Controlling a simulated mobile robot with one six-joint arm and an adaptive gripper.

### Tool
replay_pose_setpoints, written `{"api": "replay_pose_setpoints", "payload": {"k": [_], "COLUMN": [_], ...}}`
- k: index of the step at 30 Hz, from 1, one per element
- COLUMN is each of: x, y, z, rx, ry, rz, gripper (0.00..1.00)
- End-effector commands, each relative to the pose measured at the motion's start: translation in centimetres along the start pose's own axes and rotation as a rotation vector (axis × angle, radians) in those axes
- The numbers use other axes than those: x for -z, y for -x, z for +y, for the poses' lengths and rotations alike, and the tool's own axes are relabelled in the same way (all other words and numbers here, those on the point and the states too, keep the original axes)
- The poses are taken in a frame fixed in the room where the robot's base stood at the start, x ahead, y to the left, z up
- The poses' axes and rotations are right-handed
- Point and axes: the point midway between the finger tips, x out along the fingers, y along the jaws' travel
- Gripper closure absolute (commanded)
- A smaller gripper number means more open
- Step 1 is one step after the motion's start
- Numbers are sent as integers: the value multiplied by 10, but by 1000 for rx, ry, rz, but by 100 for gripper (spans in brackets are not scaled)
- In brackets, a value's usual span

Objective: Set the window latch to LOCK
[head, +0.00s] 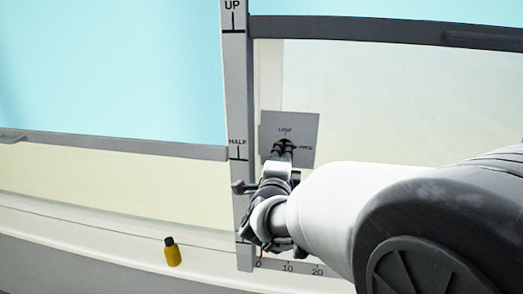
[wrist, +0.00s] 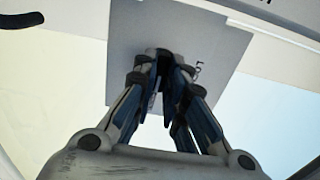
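The window latch's grey square plate (head: 306,126) is on the pale window panel, right of the upright scale. It carries a small word at its top that looks like LOCK and another at its right, too blurred to read surely. My gripper (head: 283,147) is at the plate's middle. In the wrist view the plate (wrist: 220,45) is behind the fingers, and my gripper (wrist: 163,70) has its fingertips close together on either side of a dark latch knob (wrist: 161,54). The knob is mostly hidden, so its pointing direction cannot be told.
An upright scale strip (head: 236,90) marked UP and HALF stands left of the plate, with a dark side handle (head: 240,187) low on it. A yellow bottle with a dark cap (head: 173,253) stands on the sill. A numbered scale (head: 290,268) lies below my arm.

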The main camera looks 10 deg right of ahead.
Motion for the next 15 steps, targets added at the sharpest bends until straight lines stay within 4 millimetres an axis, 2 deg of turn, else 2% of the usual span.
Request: {"api": "replay_pose_setpoints", "payload": {"k": [4,15], "x": [0,0], "y": [0,0], "z": [0,0], "rx": [0,0], "ry": [0,14], "rz": [0,0], "gripper": [100,100]}}
